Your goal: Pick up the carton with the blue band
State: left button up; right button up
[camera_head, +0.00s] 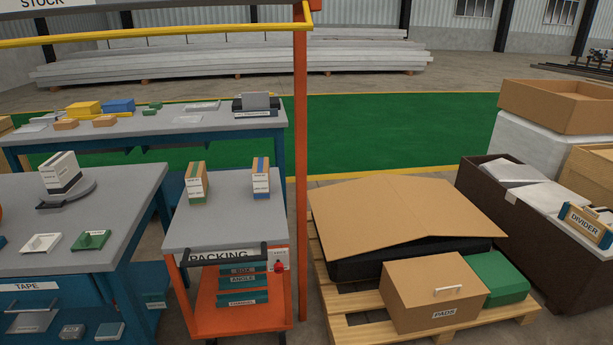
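The carton with the blue band (261,180) stands upright on the grey top of the packing cart (225,222), toward its right side. It is small and brown, with a white label on its front and a blue stripe over its top. A similar carton (197,184) stands to its left on the same cart top, with a stripe that looks green. A clear gap separates the two cartons. Neither of my grippers shows in the head view.
An orange post (302,170) rises just right of the cart. A grey workbench (100,225) stands close on the left, and a pallet (350,322) with boxes stands on the right. The cart top is otherwise clear; a black handle (222,257) runs along its front.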

aim_at(261, 175)
jog(key=i+j+z, duration=0.15)
jog(key=z, duration=0.2)
jog(key=i+j+z, duration=0.1)
jog(key=j+z, duration=0.2)
jog(key=i+j+z, duration=0.1)
jog(key=j+z, duration=0.25)
